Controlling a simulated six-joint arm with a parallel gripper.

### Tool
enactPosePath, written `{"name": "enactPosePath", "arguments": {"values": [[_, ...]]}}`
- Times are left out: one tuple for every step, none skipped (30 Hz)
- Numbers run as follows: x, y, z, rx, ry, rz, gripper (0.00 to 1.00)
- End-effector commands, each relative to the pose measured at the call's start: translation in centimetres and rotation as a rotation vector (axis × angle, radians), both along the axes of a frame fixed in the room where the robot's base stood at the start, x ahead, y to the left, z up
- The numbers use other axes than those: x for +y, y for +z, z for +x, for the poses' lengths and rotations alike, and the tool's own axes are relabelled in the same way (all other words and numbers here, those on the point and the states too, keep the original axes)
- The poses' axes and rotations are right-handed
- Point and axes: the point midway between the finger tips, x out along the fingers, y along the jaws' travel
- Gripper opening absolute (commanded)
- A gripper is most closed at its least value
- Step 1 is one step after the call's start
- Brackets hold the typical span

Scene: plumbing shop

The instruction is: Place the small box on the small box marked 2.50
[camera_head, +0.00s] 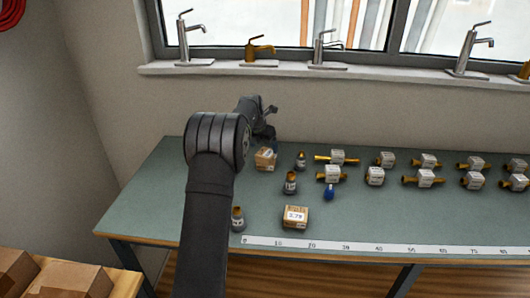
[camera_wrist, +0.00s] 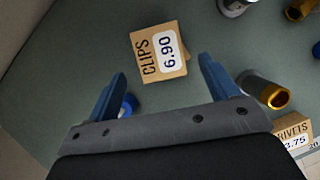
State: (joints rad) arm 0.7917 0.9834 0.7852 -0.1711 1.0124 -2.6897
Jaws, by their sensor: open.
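A small cardboard box (camera_wrist: 147,58) labelled CLIPS 6.90 lies on the bench ahead of my gripper in the wrist view. In the head view this small box (camera_head: 264,161) sits near the left back of the bench. A second small box (camera_head: 295,217), nearer the front, reads RIVETS 3.75 in the wrist view (camera_wrist: 290,131), partly cut off. No label reading 2.50 is legible. My gripper (camera_wrist: 162,68) is open and empty, its blue fingers apart, with the CLIPS box beyond their tips. In the head view my gripper (camera_head: 270,128) is above and behind that box, partly hidden by my arm.
Brass fittings with white tags (camera_head: 374,176) fill the bench's right side. A blue-handled part (camera_head: 329,193) lies between. A white ruler strip (camera_head: 380,247) runs along the front edge. Bare bench (camera_head: 165,190) shows at left.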

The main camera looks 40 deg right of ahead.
Motion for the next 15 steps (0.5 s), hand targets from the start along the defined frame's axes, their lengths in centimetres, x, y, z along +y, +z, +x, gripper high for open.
{"name": "enactPosePath", "arguments": {"values": [[0.4, 1.2, -0.1, -0.002, 0.0, -0.001, 0.8], [0.7, 1.9, -0.2, -0.003, 0.001, -0.002, 0.8], [1.0, 2.6, -0.3, -0.002, 0.0, -0.001, 0.8], [1.2, 3.1, -0.4, -0.002, 0.0, -0.001, 0.8], [1.4, 3.6, -0.5, -0.002, 0.0, -0.001, 0.8], [1.6, 4.2, -0.6, -0.001, 0.0, -0.001, 0.8], [1.8, 4.6, -0.7, -0.001, 0.001, -0.002, 0.8], [1.9, 5.0, -0.7, -0.002, 0.0, -0.001, 0.8], [2.1, 5.4, -0.8, -0.001, 0.001, -0.002, 0.8], [2.2, 5.6, -0.8, -0.001, 0.001, -0.001, 0.8], [2.3, 5.8, -0.9, 0.0, 0.001, 0.0, 0.8], [2.3, 6.0, -0.9, 0.001, 0.001, 0.001, 0.8], [2.4, 6.1, -0.9, 0.001, 0.001, 0.001, 0.8], [2.4, 6.2, -1.0, 0.001, 0.001, 0.001, 0.8], [2.5, 6.2, -1.0, 0.001, 0.001, 0.001, 0.8]]}}
